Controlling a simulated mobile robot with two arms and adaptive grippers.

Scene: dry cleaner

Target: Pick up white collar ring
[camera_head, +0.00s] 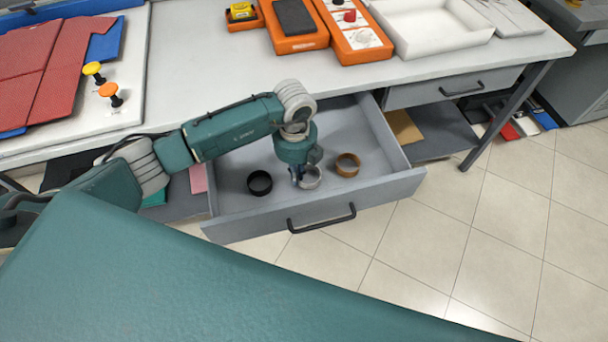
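The white collar ring (311,178) lies in the open grey drawer (230,177), between a black ring (260,183) and a brown ring (347,166). My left gripper (303,178) points down into the drawer at the white ring, at its left side. The fingers are small and partly hidden by the wrist, so I cannot tell whether they grip the ring or only stand beside it. My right gripper is not in view.
The drawer's front with its black handle (322,218) faces me. The white table (200,60) above holds orange devices (300,28), a white tray (430,28) and a board with red cloth (40,70). Tiled floor (430,240) is clear at the right.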

